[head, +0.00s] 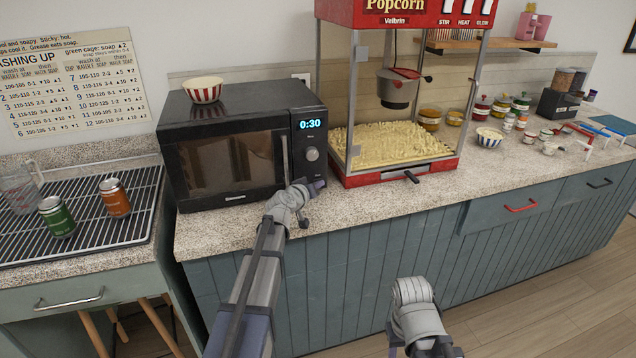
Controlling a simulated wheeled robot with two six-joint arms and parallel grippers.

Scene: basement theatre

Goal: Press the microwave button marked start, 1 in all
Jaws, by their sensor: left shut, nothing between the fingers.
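The black microwave (225,145) stands on the counter with its door shut. Its control panel on the right has a lit display (310,124) reading 0:30 and a round silver knob (312,154). My left gripper (318,185) is shut and empty at the lower part of this panel, below the knob. It hides the panel's bottom, so the start button cannot be made out, and I cannot tell whether the fingertips touch it. Part of my right arm shows at the bottom centre, but its gripper does not show.
A red popcorn machine (400,175) stands close to the microwave's right. A striped bowl (203,90) sits on the microwave. Two cans, green (56,217) and orange (115,197), stand on the rack at left. The counter's front strip (215,233) is clear.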

